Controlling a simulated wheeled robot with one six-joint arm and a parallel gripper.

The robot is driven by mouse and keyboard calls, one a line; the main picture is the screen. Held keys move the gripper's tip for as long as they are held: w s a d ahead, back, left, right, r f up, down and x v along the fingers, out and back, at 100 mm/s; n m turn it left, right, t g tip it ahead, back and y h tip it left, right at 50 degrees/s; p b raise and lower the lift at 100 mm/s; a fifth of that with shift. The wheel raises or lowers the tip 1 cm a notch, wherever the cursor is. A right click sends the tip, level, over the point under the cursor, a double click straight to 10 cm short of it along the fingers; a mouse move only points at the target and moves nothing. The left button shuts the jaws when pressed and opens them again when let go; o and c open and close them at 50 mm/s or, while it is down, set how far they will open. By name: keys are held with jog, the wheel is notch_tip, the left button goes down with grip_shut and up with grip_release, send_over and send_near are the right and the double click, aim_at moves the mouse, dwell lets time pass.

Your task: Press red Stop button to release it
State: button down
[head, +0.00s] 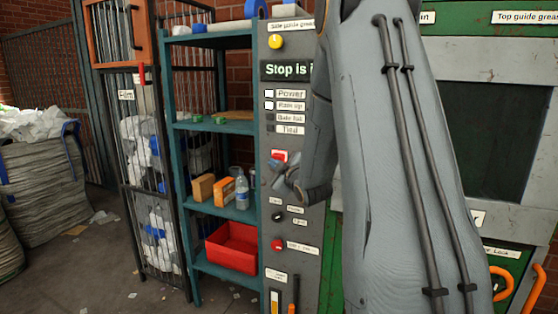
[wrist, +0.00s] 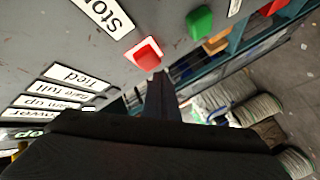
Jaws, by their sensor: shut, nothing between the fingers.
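The red Stop button (head: 279,155) is on the grey control panel, above my gripper in the head view. In the wrist view the red button (wrist: 147,53) sits beside a white label reading "Sto…" (wrist: 103,14). My gripper (head: 281,172) is shut and empty, just in front of the panel below the button. In the wrist view the dark tip of my gripper (wrist: 157,76) ends right by the button's edge; I cannot tell whether they touch. A green button (wrist: 200,20) is farther along the panel. My arm hides part of the panel in the head view.
A display (head: 287,70) reads "Stop is i…", the rest hidden. A yellow knob (head: 275,42) is above it, and a red round button (head: 278,246) sits lower. Left of the panel, a teal shelf (head: 213,127) holds a bottle (head: 242,190) and a red bin (head: 232,247).

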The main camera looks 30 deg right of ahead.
jog(key=shift+w+d, duration=0.15)
dwell(0.5)
jog(key=shift+w+d, duration=0.15)
jog(key=shift+w+d+b, duration=0.35)
jog(key=shift+d+b, duration=0.05)
jog(key=shift+d, duration=0.1)
dwell(1.1)
jog(key=shift+s+a, duration=0.1)
jog(key=shift+a, duration=0.05)
jog(key=shift+s+a, duration=0.55)
jog(key=shift+a, duration=0.15)
jog(key=s+a, duration=0.2)
jog(key=s+a+b, duration=0.1)
jog(key=a, duration=0.1)
jog(key=shift+s+a, duration=0.35)
dwell(0.6)
